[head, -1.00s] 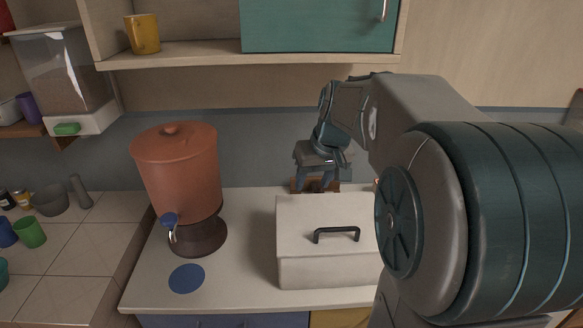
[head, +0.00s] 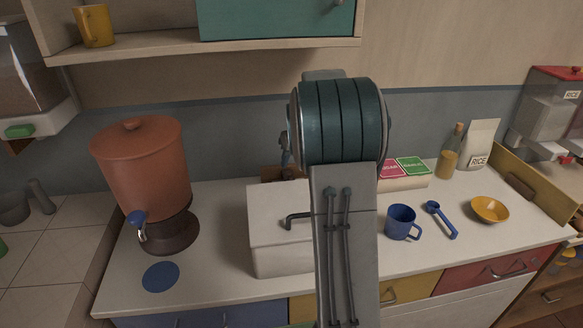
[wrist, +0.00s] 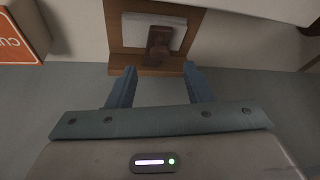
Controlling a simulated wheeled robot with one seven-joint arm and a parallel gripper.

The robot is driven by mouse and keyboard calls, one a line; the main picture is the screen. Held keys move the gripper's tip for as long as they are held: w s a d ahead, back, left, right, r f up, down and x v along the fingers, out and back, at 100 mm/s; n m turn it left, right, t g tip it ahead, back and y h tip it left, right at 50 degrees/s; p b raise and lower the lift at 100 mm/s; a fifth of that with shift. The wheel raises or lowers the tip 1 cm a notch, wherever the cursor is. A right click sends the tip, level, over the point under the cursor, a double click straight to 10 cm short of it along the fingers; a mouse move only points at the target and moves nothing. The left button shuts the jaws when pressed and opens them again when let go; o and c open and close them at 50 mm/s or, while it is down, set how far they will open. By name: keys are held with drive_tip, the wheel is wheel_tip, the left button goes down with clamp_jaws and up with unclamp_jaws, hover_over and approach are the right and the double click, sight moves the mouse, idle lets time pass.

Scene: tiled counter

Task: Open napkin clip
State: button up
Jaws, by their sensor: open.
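In the wrist view the wooden napkin holder (wrist: 119,50) stands ahead, with white napkins (wrist: 136,32) in it and the dark brown clip (wrist: 159,42) across their front. My gripper (wrist: 159,69) is open and empty. Its two blue fingertips are spread to either side of the clip's line, near the holder's lower edge in the picture; I cannot tell whether they touch it.
The white lidded box (head: 262,252) stands in front of the holder. A terracotta water dispenser (head: 140,165) is on the left. A blue mug (head: 401,221), blue scoop (head: 441,220) and yellow bowl (head: 489,209) are on the right. The shelf (head: 150,72) overhangs the back.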

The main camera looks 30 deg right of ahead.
sight(290, 172)
drive_tip(key=x, duration=0.5)
clamp_jaws()
